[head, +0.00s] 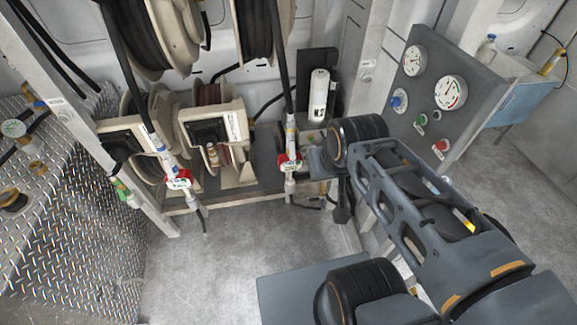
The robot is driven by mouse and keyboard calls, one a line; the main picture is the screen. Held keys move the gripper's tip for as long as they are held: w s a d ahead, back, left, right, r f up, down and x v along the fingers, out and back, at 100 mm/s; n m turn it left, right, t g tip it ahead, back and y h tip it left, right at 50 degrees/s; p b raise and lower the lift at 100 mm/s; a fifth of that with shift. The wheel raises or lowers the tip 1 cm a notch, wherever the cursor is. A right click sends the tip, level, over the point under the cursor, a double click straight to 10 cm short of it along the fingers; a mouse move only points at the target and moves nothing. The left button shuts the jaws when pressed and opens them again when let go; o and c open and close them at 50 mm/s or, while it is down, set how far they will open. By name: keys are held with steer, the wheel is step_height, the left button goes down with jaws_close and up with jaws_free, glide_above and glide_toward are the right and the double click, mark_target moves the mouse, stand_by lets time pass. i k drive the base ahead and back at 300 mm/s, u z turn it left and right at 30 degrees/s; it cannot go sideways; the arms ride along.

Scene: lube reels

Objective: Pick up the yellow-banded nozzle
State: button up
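Several hose nozzles hang in front of the reels in the head view. One nozzle (290,162) hangs centrally below a black hose, with a red-and-white part and a pale body. Another nozzle (178,181) with a similar red-and-white part hangs to its left. A green-and-white nozzle (122,191) hangs farther left by the frame post. I cannot make out a clear yellow band on any of them. My gripper (308,160) points left, right beside the central nozzle. Its fingers are small and partly hidden, so I cannot tell whether they are open or touch the nozzle.
Hose reels (211,132) stand on a low rack behind the nozzles. A white cylinder (319,95) stands behind my wrist. A grey gauge panel (433,95) is at right. A diamond-plate bench (75,225) is at left. The floor (245,245) in front is clear.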

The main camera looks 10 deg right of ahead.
mark_target(290, 121)
steer(key=u, duration=1.6)
steer(key=i, duration=1.35)
steer(key=z, duration=2.45)
